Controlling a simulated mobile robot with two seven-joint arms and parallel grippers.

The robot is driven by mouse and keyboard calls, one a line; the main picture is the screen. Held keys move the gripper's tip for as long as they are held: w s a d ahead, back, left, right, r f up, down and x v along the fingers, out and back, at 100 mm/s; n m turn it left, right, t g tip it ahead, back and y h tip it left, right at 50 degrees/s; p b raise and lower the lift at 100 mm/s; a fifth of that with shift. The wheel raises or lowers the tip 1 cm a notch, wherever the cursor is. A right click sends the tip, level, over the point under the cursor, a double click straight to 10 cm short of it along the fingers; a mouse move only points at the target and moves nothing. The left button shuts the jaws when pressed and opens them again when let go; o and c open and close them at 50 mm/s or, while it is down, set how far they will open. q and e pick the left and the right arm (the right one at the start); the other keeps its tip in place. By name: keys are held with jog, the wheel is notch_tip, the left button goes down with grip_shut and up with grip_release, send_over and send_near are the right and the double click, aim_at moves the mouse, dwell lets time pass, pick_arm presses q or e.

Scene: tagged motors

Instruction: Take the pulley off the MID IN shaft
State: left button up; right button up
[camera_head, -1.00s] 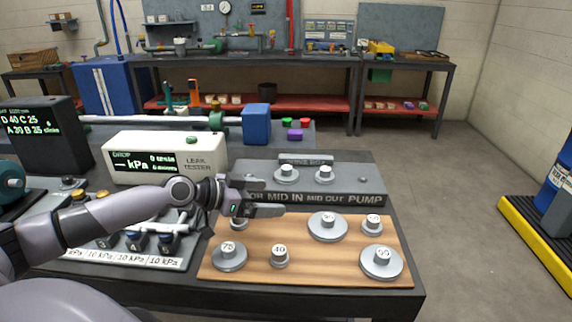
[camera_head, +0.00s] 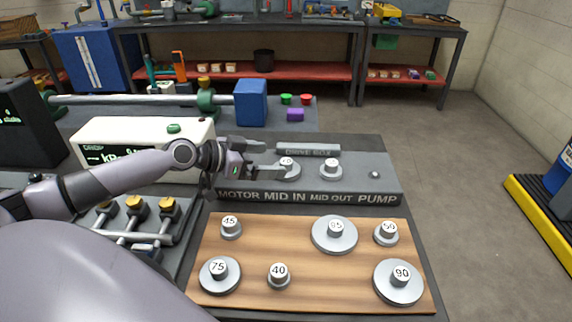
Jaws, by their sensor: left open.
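The drive box (camera_head: 345,186) carries the labels MOTOR, MID IN, MID OUT and PUMP along its front edge. A grey pulley (camera_head: 293,174) sits above the MID IN label; its top number is partly hidden and unreadable. Another grey pulley (camera_head: 330,172) sits above MID OUT. A bare shaft end (camera_head: 375,175) shows above PUMP. The MOTOR end is hidden behind my gripper. My left gripper (camera_head: 283,160) is open, its fingers pointing right, one beyond and one in front of the MID IN pulley's hub. I cannot tell whether they touch it. My right gripper is not in view.
A wooden board (camera_head: 300,240) in front holds several loose pulleys, marked 45, 75, 40, 90 and others. The leak tester (camera_head: 120,130) stands at the left, with yellow-topped valves (camera_head: 137,204) before it. A blue block (camera_head: 250,102) stands behind.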

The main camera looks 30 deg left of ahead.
aim_at(286, 161)
pick_arm(q)
jog(key=shift+p+x, duration=0.3)
jog(key=shift+x, duration=0.65)
jog(key=shift+s+f+p+x, duration=0.15)
jog(key=shift+p+x, duration=0.1)
jog(key=shift+x, duration=0.8)
jog(key=shift+s+f+p+x, duration=0.1)
jog(key=shift+f+p+x, duration=0.15)
jog(key=shift+x, duration=0.85)
jog(key=shift+d, duration=0.15)
jog(key=shift+c, duration=0.3)
jog(key=shift+r, duration=0.1)
jog(key=c, duration=1.1)
